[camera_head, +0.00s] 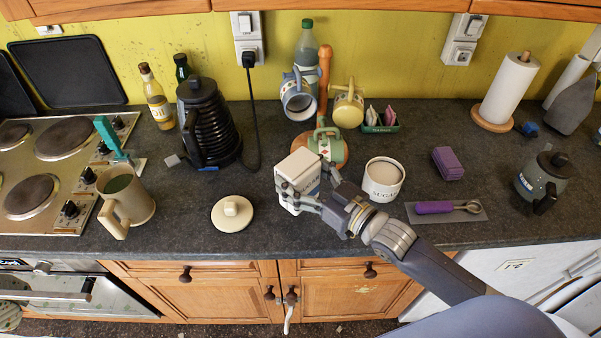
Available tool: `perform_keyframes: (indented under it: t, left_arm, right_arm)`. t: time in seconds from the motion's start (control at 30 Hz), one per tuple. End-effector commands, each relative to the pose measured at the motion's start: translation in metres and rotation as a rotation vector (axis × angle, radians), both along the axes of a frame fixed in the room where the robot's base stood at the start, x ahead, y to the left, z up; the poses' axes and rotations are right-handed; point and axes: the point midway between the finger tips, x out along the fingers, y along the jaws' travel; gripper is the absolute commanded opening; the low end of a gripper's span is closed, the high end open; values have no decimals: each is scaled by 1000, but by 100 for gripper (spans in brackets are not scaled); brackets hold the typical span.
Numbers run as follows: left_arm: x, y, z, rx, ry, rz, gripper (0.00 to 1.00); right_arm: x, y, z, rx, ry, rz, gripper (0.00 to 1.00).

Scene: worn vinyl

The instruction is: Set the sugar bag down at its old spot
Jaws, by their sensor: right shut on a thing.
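The sugar bag (296,173) is a white box-shaped packet with dark print in the middle of the dark worktop. It looks slightly tilted, and I cannot tell whether its base touches the worktop. My right gripper (316,193) comes in from the lower right and is shut on the bag's right side, hiding part of it. A white round sugar canister (382,182) with open top and sugar inside stands just right of the gripper. My left gripper does not show.
Behind the bag stands a mug tree (324,75) with several mugs. A round cream lid (232,212) lies to the left, near a black kettle (207,125). A spoon (440,207) on a grey mat and a purple packet (447,163) are to the right.

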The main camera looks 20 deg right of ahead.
Motion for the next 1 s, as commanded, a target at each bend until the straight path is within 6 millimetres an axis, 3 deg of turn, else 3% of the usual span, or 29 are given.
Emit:
perform_keyframes:
  t: [0.33,0.8,1.0]
  left_arm:
    - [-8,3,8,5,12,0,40]
    - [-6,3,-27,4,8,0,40]
    - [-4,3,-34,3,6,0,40]
  right_arm:
    - [-1,0,3,-3,1,-4,37]
    - [-1,0,-44,-3,1,-4,37]
    - [-1,0,-56,-2,0,-3,37]
